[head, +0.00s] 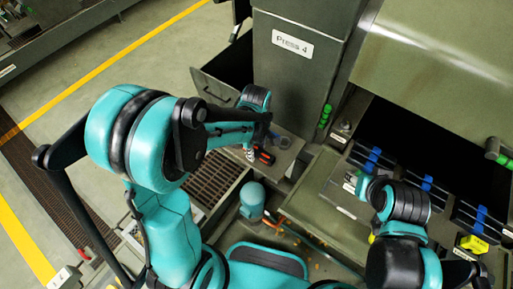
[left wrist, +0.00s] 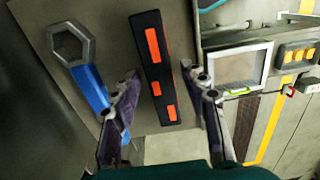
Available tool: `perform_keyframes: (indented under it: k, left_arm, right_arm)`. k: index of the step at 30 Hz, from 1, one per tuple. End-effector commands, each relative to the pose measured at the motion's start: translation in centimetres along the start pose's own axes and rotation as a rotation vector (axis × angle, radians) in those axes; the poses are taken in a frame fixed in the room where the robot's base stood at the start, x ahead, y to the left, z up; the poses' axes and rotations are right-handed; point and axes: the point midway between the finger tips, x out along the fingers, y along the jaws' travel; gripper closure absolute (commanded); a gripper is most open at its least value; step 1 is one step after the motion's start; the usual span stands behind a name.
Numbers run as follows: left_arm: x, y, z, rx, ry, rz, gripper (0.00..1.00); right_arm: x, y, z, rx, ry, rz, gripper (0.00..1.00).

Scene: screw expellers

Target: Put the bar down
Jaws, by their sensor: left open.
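The bar (left wrist: 157,70) is black with orange patches. In the left wrist view it lies on a grey surface (left wrist: 112,20). My left gripper (left wrist: 168,82) is open, its two fingers apart on either side of the bar's lower part, with visible gaps. In the head view my left gripper (head: 258,135) is over a small ledge beside the Press 4 column, and a dark and red end of the bar (head: 265,157) shows there. My right gripper (head: 362,184) is by the press bed at the right; its fingers are too small to judge.
A wrench with a grey hexagonal ring and blue handle (left wrist: 88,80) lies left of the bar. The Press 4 column (head: 295,75) stands behind the ledge. An open dark drawer (head: 220,82) is to its left. A floor grate (head: 215,180) lies below.

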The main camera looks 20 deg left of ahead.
Motion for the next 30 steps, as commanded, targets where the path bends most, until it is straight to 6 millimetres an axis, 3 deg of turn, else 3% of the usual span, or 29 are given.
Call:
perform_keyframes:
  k: [12,22,26,30]
  left_arm:
    - [-8.7,0.0,0.0,0.0,0.0,0.0,0.56]
    - [-12.3,-0.3,0.0,0.027,0.003,0.013,0.56]
    - [-13.8,-1.9,-0.2,0.173,0.031,0.084,0.56]
    - [-15.7,-4.9,-0.5,0.463,0.121,0.211,0.56]
  right_arm:
    - [-2.0,0.0,-1.4,0.0,0.0,0.0,0.58]
    - [-2.5,0.0,-1.8,0.0,0.0,0.0,0.58]
    - [-2.5,0.0,-1.8,0.0,0.0,0.0,0.58]
    - [-2.5,0.0,-1.8,0.0,0.0,0.0,0.58]
